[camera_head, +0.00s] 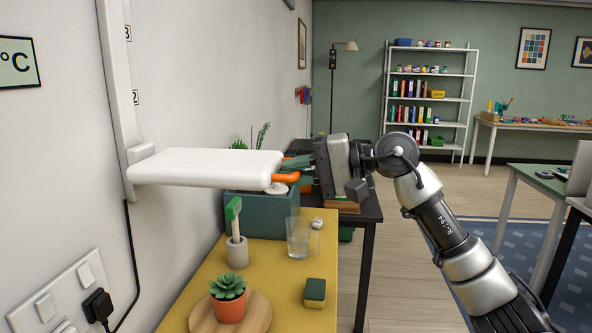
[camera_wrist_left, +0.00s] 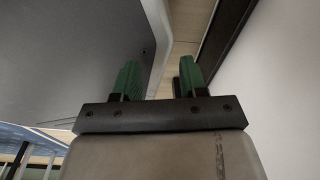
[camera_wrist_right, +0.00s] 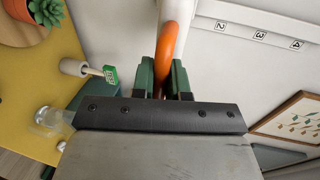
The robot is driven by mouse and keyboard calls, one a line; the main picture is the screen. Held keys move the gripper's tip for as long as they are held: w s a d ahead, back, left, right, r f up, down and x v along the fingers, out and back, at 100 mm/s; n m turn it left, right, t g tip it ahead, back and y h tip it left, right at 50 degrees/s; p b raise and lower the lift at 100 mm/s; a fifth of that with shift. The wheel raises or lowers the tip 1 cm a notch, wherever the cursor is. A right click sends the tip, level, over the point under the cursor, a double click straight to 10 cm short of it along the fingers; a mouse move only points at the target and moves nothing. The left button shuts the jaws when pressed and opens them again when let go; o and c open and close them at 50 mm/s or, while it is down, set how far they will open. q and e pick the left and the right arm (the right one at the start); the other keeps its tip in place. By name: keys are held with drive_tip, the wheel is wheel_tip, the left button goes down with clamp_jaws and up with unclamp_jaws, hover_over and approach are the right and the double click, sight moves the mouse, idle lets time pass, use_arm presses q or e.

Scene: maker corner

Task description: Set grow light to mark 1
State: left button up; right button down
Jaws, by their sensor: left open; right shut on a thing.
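The grow light (camera_head: 205,167) is a white flat panel. It sticks out level from a white carriage on a vertical wall rail (camera_head: 122,80). Its orange handle (camera_head: 286,178) is at the panel's outer end. My right gripper (camera_head: 297,164) is shut on this handle, which also shows between the green fingers in the right wrist view (camera_wrist_right: 172,45). On the rail, mark 2 (camera_head: 135,97) and mark 3 (camera_head: 128,33) show above the carriage; mark 4 (camera_wrist_right: 297,44) shows in the right wrist view. I see no mark 1. My left gripper (camera_wrist_left: 160,80) is open and empty.
Below the light, a yellow bench (camera_head: 270,262) holds a potted succulent (camera_head: 229,302), a glass (camera_head: 298,238), a sponge (camera_head: 315,292) and a green-tipped tool in a cup (camera_head: 237,250). A teal planter box (camera_head: 262,212) stands close under the panel's outer end.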

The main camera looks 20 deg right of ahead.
drive_tip(key=shift+a+f, duration=0.1)
drive_tip(key=shift+f, duration=0.3)
drive_tip(key=c, duration=1.1)
unclamp_jaws()
use_arm(q)
drive_tip(key=shift+w+d, duration=0.1)
drive_tip(key=shift+w, duration=0.35)
use_arm(e)
drive_tip(key=shift+r, duration=0.1)
drive_tip(key=shift+s+d, duration=0.1)
drive_tip(key=shift+d, duration=0.25)
use_arm(q)
drive_tip(key=w, duration=0.1)
drive_tip(key=w+b, duration=0.1)
drive_tip(key=w, duration=0.1)
drive_tip(key=w+d+r, duration=0.1)
drive_tip(key=shift+w, duration=0.25)
use_arm(e)
drive_tip(key=v, duration=1)
drive_tip(key=shift+d, duration=0.15)
